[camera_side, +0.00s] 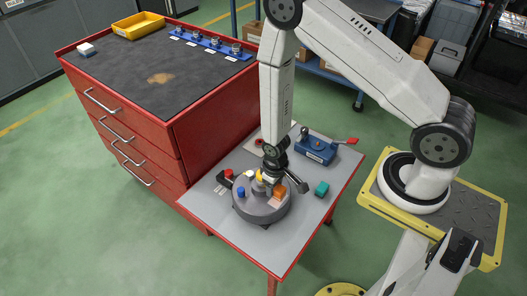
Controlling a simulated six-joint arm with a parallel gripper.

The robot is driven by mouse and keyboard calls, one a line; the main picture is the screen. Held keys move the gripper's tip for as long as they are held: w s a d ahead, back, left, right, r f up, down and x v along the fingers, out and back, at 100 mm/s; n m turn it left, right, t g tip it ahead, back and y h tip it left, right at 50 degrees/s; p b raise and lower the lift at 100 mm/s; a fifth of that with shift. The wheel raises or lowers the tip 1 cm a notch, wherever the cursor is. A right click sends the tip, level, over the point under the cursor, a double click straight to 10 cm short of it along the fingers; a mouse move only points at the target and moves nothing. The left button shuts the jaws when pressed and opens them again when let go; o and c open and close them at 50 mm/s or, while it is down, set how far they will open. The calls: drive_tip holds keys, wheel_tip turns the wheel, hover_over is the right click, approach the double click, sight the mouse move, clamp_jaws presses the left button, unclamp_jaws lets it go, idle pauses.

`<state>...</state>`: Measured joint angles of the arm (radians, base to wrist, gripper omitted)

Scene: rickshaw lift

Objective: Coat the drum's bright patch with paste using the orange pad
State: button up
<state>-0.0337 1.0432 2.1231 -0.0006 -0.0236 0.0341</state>
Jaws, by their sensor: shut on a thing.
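The grey round drum (250,211) stands on the small red-edged table, with a light patch (274,203) on its top. My gripper (276,187) points down over the drum and is shut on the small orange pad (280,191). The pad is at the drum's top right, close to the light patch. I cannot tell whether the pad touches the drum. My wrist hides part of the drum's top, and I cannot make out any paste.
Red (228,173), blue (241,192) and yellow (260,176) pieces are close around the drum. A teal block (322,189) lies to its right. A blue device with a red handle (316,151) stands behind. A red drawer cabinet (130,125) is at the left. The table's front is clear.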

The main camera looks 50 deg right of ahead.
sight(273, 205)
drive_tip(key=shift+f, duration=2.75)
drive_tip(key=shift+d+f, duration=0.45)
drive_tip(key=shift+f, duration=0.05)
drive_tip(key=shift+d+f, duration=0.15)
drive_tip(key=shift+d, duration=2.9)
drive_tip(key=shift+a, duration=3.4)
drive_tip(key=shift+a+r, duration=0.15)
drive_tip(key=shift+r, duration=3.9)
